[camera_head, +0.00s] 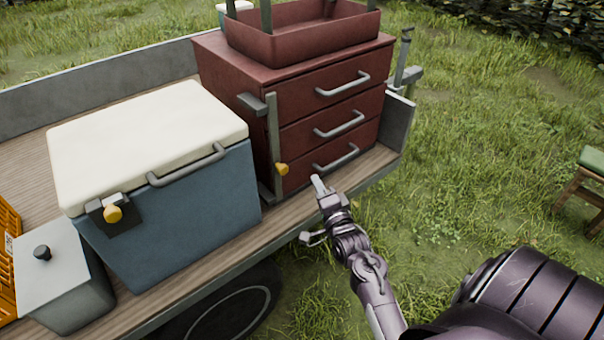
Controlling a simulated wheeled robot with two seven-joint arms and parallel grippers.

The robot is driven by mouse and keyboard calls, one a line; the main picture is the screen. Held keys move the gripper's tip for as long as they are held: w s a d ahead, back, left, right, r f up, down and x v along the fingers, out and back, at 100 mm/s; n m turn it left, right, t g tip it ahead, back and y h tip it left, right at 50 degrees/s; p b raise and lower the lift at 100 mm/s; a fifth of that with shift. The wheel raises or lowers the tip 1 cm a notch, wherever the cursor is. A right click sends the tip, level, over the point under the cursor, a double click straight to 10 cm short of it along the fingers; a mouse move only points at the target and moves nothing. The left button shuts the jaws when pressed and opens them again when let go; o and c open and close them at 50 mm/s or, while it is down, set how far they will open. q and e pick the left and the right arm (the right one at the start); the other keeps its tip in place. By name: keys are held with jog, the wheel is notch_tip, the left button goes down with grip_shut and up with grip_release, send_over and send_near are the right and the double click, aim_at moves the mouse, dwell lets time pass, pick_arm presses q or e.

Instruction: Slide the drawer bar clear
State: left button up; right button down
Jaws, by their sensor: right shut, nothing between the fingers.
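The red drawer chest (230,67) stands on the trailer bed, with several drawers and grey handles on its front. The drawer bar (273,136) is an upright grey strip at the left edge of the drawer fronts, with a yellow knob (282,169) near its lower end. Grey brackets hold the bar at top and bottom. My right gripper (318,185) is shut and empty. In the picture it is just right of and below the knob, in front of the bottom drawer, apart from the knob. My left gripper is not in view.
A blue cooler (190,205) with a white lid and yellow latch stands left of the chest. A grey box (62,285) and an orange crate (8,250) are at far left. The trailer bed edge (215,258) runs below; grass and a stool (590,175) lie right.

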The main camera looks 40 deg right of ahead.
aim_at(282, 171)
jog(key=f+x, duration=0.1)
jog(key=x, duration=0.9)
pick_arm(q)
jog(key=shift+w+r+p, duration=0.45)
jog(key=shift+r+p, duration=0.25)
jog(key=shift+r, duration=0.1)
pick_arm(e)
jog(key=a, duration=0.4)
jog(key=shift+s+f, duration=0.1)
jog(key=shift+s, duration=0.25)
jog(key=a+p, duration=0.1)
jog(key=a, duration=0.2)
jog(key=shift+s+a, duration=0.15)
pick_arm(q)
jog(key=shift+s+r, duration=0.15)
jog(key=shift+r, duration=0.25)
pick_arm(e)
jog(key=shift+a, duration=0.15)
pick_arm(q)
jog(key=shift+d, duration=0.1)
